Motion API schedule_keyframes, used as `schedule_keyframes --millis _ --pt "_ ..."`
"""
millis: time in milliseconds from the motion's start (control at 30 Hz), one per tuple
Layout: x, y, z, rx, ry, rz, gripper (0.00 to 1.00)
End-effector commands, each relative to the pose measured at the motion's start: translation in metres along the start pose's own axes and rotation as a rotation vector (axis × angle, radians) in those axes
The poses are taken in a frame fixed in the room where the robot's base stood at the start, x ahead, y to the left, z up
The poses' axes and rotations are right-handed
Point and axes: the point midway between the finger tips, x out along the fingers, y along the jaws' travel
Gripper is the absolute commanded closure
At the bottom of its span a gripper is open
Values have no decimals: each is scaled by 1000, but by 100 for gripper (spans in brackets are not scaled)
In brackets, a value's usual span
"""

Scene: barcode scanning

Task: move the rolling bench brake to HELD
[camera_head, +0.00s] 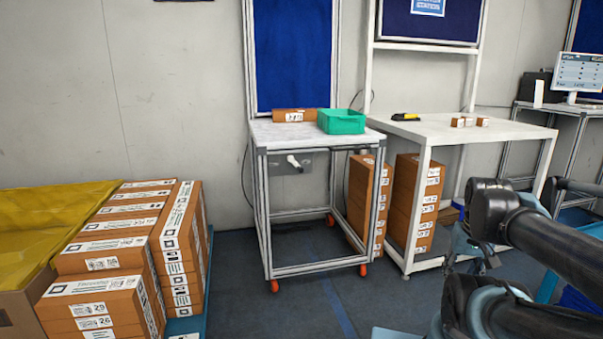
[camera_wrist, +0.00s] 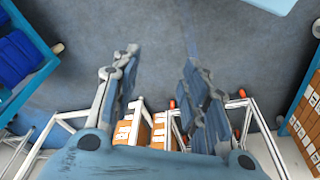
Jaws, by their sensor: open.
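The rolling bench (camera_head: 275,136) stands left of centre in the head view, a grey-white frame on red casters. Its brake lever (camera_head: 294,162) is a short white handle on a grey plate (camera_head: 315,163) below the front edge of the top. The handle points left and slightly up; no HELD marking is readable. My gripper (camera_wrist: 160,76) is open and empty in the wrist view, its fingers wide apart over the floor. In the head view my gripper is at the right, well apart from the lever. The wrist view shows red casters and frame legs but not the lever.
A green bin (camera_head: 341,122) and a brown box (camera_head: 293,115) sit on the rolling bench. A white table (camera_head: 465,129) stands right of it, with carton stacks (camera_head: 408,205) below. More cartons (camera_head: 100,262) are stacked at left. The floor before the bench is clear.

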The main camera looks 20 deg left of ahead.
Motion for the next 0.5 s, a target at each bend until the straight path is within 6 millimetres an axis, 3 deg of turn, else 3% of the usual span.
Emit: schedule_keyframes --millis 167,500 --pt "-5 9 -28 -23 44 52 59" --pt "-24 20 -144 -128 247 226 59"
